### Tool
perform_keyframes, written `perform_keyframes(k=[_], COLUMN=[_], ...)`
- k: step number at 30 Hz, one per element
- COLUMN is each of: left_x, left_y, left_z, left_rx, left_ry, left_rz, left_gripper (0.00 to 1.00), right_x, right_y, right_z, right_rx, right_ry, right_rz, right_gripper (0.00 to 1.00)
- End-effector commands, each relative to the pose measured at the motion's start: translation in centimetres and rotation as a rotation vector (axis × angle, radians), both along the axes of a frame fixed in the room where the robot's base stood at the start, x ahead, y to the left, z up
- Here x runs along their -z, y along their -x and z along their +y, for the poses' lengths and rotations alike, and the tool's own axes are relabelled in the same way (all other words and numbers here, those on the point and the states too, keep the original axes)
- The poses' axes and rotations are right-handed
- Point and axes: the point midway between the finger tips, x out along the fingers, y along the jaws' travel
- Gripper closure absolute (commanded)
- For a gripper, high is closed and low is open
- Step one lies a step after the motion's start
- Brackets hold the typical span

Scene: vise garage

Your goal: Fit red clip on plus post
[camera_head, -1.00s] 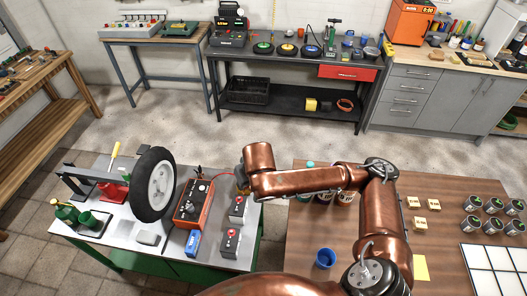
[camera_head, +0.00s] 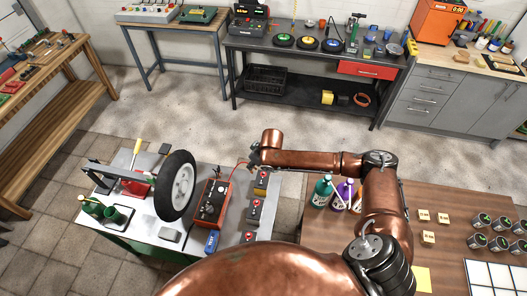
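An orange box with a black face (camera_head: 211,203) stands on the green-sided bench, right of the wheel. A thin red cable (camera_head: 234,172) runs from the box up toward my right gripper (camera_head: 253,156). The red clip cannot be made out; any clip there is small and covered by the gripper. My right gripper is above the bench's far right corner. Its fingers are too small and hidden to show whether they are open or shut. I cannot tell which part is the plus post. My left gripper is not in view.
A black-tyred wheel (camera_head: 182,186) stands left of the box, and a blue item (camera_head: 212,241) lies in front of it. A brown table (camera_head: 450,265) at right holds bottles (camera_head: 323,190), cans and tags. Open floor lies behind the bench.

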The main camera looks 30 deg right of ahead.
Motion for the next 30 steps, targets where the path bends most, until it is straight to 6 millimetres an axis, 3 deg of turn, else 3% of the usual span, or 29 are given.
perform_keyframes(k=[1,3,7,11,20,30], left_x=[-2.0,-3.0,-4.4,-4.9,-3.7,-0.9], left_y=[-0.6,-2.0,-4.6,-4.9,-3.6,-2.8], left_z=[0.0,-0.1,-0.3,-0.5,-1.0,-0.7], left_rx=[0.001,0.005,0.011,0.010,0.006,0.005], left_ry=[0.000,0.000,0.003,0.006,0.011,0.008], left_rz=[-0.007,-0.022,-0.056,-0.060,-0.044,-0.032], left_gripper=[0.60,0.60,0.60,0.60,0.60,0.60], right_x=[-0.1,1.0,2.4,3.2,4.6,7.4], right_y=[-0.8,-1.5,-2.4,-2.8,-2.9,-2.9], right_z=[-1.3,-2.7,-5.0,-6.1,-6.3,-6.3], right_rx=[-0.022,-0.060,-0.109,-0.139,-0.150,-0.150], right_ry=[0.001,0.000,-0.001,-0.001,-0.003,-0.001], right_rz=[0.002,0.001,-0.001,-0.001,-0.001,0.000], right_gripper=[1.00,1.00,1.00,1.00,1.00,1.00])
